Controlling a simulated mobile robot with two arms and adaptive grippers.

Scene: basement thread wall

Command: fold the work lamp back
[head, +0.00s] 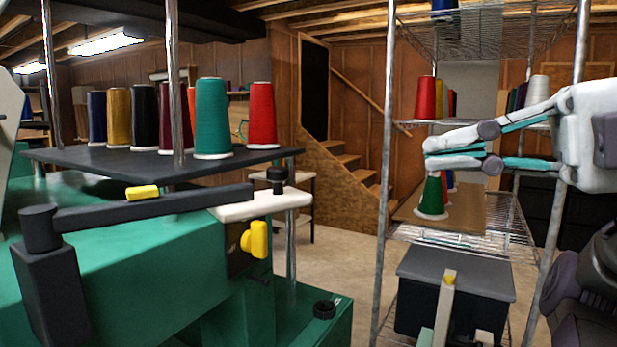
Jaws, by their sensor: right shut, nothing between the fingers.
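The work lamp seems to be the dark jointed arm (150,208) at the left. It runs level from a dark post (45,285) across the green machine (150,275), with a small yellow piece (142,192) on top. Its right end lies by a cream plate (262,204); I cannot make out a lamp head. My right gripper (432,154) is at the upper right, pointing left. Its fingers are shut and empty, well to the right of the dark arm, in front of the shelf rack. My left gripper is not in view.
A dark shelf (235,166) above the machine bears several thread cones. A wire rack (386,200) at the right holds more cones, a green one (431,196) below my right gripper, and a dark bin (455,272). Bare floor (340,268) shows between machine and rack.

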